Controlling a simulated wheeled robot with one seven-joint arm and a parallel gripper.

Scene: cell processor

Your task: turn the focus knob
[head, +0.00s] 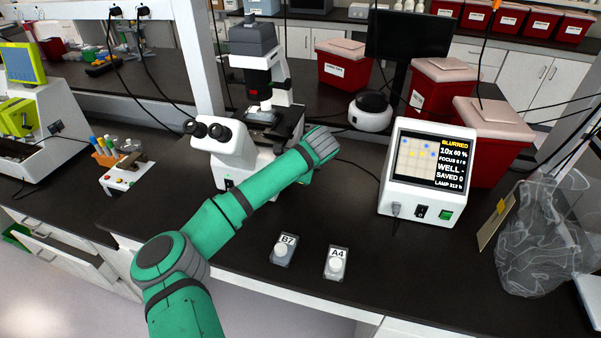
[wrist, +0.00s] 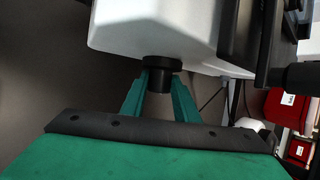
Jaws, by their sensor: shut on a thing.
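The white microscope (head: 232,163) stands on the dark bench, with its eyepieces facing left. My green arm reaches across its front right side in the head view, and the wrist hides the focus knob there. In the wrist view the black focus knob (wrist: 161,66) sticks out from the white microscope body (wrist: 150,28). My gripper (wrist: 160,84) has one green finger on each side of the knob and is shut on it. The display box (head: 435,168) to the right reads BLURRED, 10x 60 %, and a focus line too small to read surely.
Two small labelled holders, B7 (head: 284,250) and A4 (head: 336,262), stand on the bench in front. A clear bag (head: 540,240) lies at the right. Red bins (head: 490,140) and a small round white device (head: 370,112) stand behind. Bench around the holders is clear.

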